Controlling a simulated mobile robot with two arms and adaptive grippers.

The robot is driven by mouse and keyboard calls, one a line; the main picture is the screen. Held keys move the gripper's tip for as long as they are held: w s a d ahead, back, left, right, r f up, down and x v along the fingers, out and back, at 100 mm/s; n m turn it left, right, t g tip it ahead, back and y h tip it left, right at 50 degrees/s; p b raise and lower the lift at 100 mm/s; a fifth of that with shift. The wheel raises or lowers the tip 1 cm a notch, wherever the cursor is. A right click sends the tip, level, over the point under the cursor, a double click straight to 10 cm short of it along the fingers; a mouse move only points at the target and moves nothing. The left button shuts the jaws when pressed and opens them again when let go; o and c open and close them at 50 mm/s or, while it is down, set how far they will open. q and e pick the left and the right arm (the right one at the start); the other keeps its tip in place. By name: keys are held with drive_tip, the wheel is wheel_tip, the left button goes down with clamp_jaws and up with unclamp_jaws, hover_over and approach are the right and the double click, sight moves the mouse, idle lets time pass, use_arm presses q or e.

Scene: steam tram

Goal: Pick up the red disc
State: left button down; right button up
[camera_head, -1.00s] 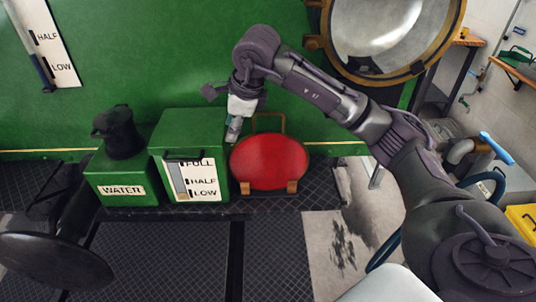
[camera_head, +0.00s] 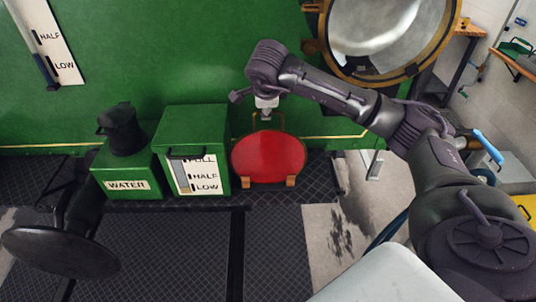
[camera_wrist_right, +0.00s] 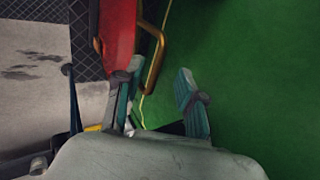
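The red disc (camera_head: 268,158) stands upright in two wooden brackets on the dark tread-plate step, against the green tram side. A brass handle loop rises from its top edge. My right gripper (camera_head: 266,112) is pointing down just above the disc, at its handle. In the right wrist view the gripper (camera_wrist_right: 160,70) is open, one finger on each side. The red disc (camera_wrist_right: 118,38) shows beside the left finger, and the brass handle (camera_wrist_right: 157,45) shows between the fingers in the picture. I cannot tell whether it touches them. My left gripper is not in view.
A green box with a level gauge (camera_head: 195,150) stands close left of the disc. A green water box (camera_head: 125,178) with a black can (camera_head: 120,130) is further left. A black buffer (camera_head: 60,250) is at lower left.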

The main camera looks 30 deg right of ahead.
drive_tip(key=shift+p+x, duration=0.7)
drive_tip(key=shift+x, duration=1.2)
drive_tip(key=shift+s, duration=0.15)
clamp_jaws()
